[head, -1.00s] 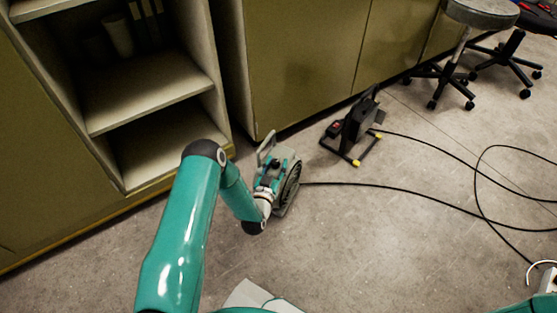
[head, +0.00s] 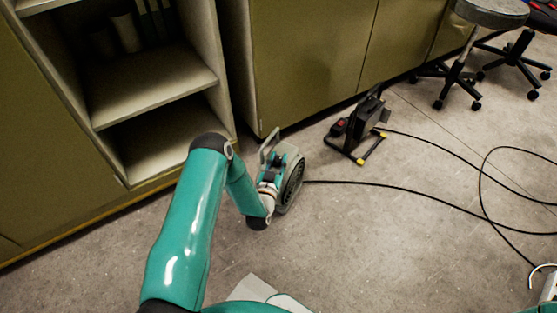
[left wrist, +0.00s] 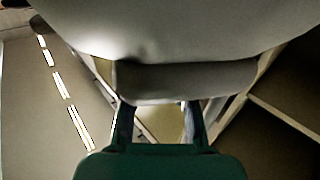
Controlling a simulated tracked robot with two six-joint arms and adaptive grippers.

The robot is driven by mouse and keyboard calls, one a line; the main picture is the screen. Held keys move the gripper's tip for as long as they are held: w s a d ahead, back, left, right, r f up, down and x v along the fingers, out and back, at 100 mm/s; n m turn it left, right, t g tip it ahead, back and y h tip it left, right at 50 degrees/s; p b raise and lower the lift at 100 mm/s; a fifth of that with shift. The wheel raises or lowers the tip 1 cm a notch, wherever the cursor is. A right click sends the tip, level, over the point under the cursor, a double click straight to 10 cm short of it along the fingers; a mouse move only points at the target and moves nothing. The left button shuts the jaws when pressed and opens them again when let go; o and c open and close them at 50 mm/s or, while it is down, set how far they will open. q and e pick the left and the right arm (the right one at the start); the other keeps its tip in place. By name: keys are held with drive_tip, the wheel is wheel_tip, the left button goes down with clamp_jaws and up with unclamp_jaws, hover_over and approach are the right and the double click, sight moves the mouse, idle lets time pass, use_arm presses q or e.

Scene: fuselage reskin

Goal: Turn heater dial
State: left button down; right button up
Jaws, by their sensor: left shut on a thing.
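The dial cannot be made out; the gripper covers that side. In the left wrist view, my left gripper's two dark fingers (left wrist: 160,122) reach up beneath a large pale grey surface (left wrist: 180,30) that hides the fingertips. My right gripper cannot be made out.
A black device on a yellow-footed stand (head: 362,128) is right of the heater. Black cables (head: 420,200) loop over the floor at right. Olive cabinets (head: 305,60) and an open shelf (head: 160,90) line the back. A stool (head: 490,12) stands at upper right.

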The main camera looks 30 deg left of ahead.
use_arm(q)
drive_tip(key=shift+n+y, duration=0.3)
drive_tip(key=n+g+y, duration=0.2)
drive_tip(key=y, duration=0.2)
drive_tip(key=shift+d+n, duration=0.15)
drive_tip(key=shift+n, duration=0.15)
drive_tip(key=n+g+y, duration=0.4)
drive_tip(key=g, duration=0.1)
drive_tip(key=shift+n+y, duration=0.4)
drive_tip(key=n+g+y, duration=0.1)
drive_tip(key=n+g, duration=0.1)
drive_tip(key=g, duration=0.1)
drive_tip(key=n+g+y, duration=0.1)
drive_tip(key=n+g, duration=0.1)
drive_tip(key=g, duration=0.1)
drive_tip(key=shift+g, duration=0.3)
drive_tip(key=shift+n+g+y, duration=0.4)
drive_tip(key=shift+n+g, duration=0.4)
drive_tip(key=shift+g, duration=0.4)
drive_tip(key=shift+s+a+f+n+g, duration=0.1)
drive_tip(key=shift+a+n+g, duration=0.1)
drive_tip(key=shift+n+g, duration=1.1)
drive_tip(key=shift+m+g, duration=0.3)
